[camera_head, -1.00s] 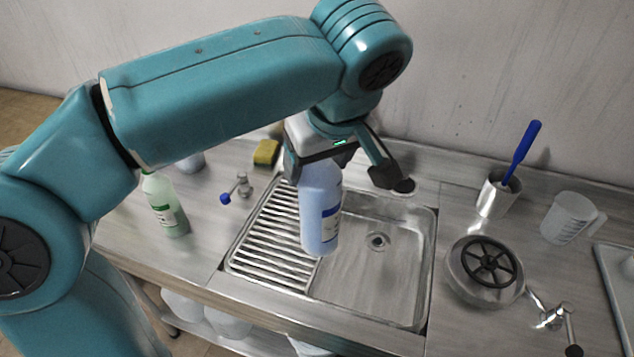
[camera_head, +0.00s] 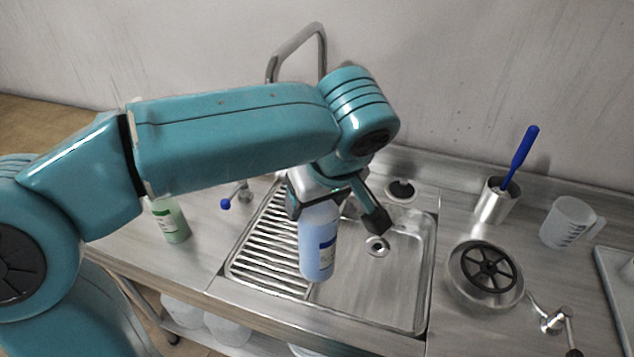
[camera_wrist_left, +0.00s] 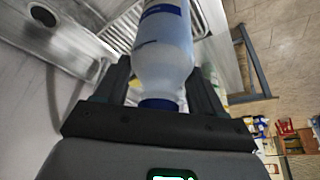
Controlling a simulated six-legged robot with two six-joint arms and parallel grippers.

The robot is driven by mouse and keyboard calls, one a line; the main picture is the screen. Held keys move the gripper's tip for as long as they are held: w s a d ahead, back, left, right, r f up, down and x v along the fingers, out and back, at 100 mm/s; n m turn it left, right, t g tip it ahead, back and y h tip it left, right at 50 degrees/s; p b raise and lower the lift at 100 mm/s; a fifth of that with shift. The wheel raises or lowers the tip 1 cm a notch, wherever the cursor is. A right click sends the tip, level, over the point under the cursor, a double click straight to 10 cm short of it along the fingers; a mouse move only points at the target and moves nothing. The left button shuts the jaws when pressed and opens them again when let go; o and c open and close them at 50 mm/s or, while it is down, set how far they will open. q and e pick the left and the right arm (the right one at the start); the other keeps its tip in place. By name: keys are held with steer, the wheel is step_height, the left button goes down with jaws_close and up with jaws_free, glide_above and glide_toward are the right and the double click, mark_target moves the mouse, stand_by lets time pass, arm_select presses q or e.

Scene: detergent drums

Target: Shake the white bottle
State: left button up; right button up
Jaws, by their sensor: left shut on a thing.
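The white bottle (camera_head: 317,243) has a blue-and-white label and hangs nearly upright over the sink. My left gripper (camera_head: 322,205) is shut on it near its top, and the gripper hides the cap in the head view. In the left wrist view the bottle (camera_wrist_left: 163,50) sits between the two fingers (camera_wrist_left: 163,85), with its blue cap toward the palm. Its base is out of that view. My right gripper is not in view.
The sink (camera_head: 375,290) has a ribbed drainboard (camera_head: 262,255). A green bottle (camera_head: 172,222) stands to the left, partly behind my arm. To the right are a metal cup (camera_head: 494,203) with a blue-handled tool, a round pot (camera_head: 485,272) and a clear jug (camera_head: 568,222).

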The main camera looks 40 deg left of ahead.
arm_select(q)
steer(key=r, duration=0.5)
steer(key=shift+w+a+r, duration=0.1)
steer(key=shift+w+r, duration=0.2)
steer(key=shift+w, duration=0.05)
steer(key=shift+s+f, duration=0.1)
steer(key=shift+f, duration=0.2)
step_height(320, 180, down, 6)
steer(key=shift+f, duration=0.1)
steer(key=shift+s, duration=0.1)
